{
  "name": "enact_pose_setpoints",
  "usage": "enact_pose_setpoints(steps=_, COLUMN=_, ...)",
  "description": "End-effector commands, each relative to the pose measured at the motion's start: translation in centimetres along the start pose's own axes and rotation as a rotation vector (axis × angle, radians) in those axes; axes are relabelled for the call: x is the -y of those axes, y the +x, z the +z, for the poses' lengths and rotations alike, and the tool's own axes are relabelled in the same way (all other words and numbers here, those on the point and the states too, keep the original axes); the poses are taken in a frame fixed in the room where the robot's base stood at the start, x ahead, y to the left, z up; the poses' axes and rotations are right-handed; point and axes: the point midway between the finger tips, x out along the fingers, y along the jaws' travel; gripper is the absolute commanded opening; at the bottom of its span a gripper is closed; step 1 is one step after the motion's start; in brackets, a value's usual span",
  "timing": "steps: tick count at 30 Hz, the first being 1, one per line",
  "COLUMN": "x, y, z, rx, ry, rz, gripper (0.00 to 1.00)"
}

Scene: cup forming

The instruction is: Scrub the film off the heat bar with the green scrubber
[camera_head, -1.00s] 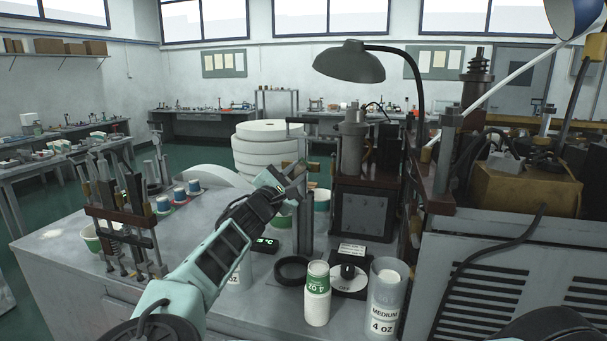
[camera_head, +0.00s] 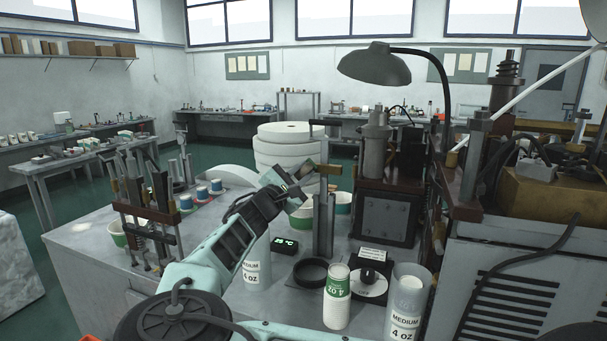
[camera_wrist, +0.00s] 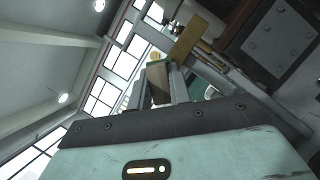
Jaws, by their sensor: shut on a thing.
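My gripper (camera_head: 304,180) is at the upper part of the upright metal stand (camera_head: 324,220) in the middle of the bench. In the wrist view its fingers (camera_wrist: 160,88) are shut on the green scrubber (camera_wrist: 156,68), a small block with a green edge and a brownish face. In the head view the fingers largely hide the scrubber. The heat bar (camera_wrist: 188,38), a brass-coloured bar, lies just beyond the fingertips; it also shows at the stand's upper part in the head view (camera_head: 328,169). I cannot tell whether scrubber and bar touch. Any film is too small to make out.
A green display (camera_head: 285,245) and an OFF dial (camera_head: 370,285) are on the bench. A tool rack (camera_head: 145,215) is left, a lamp (camera_head: 375,65) above.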

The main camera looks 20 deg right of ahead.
Motion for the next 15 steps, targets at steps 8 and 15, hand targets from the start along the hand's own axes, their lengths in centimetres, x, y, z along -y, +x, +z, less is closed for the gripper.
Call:
enact_pose_setpoints(steps=8, x=-0.1, y=-1.9, z=0.8, rx=-0.003, ry=0.001, rz=0.001, gripper=0.01)
enact_pose_setpoints(steps=15, x=-0.1, y=-4.1, z=1.7, rx=-0.002, ry=0.001, rz=0.001, gripper=0.01)
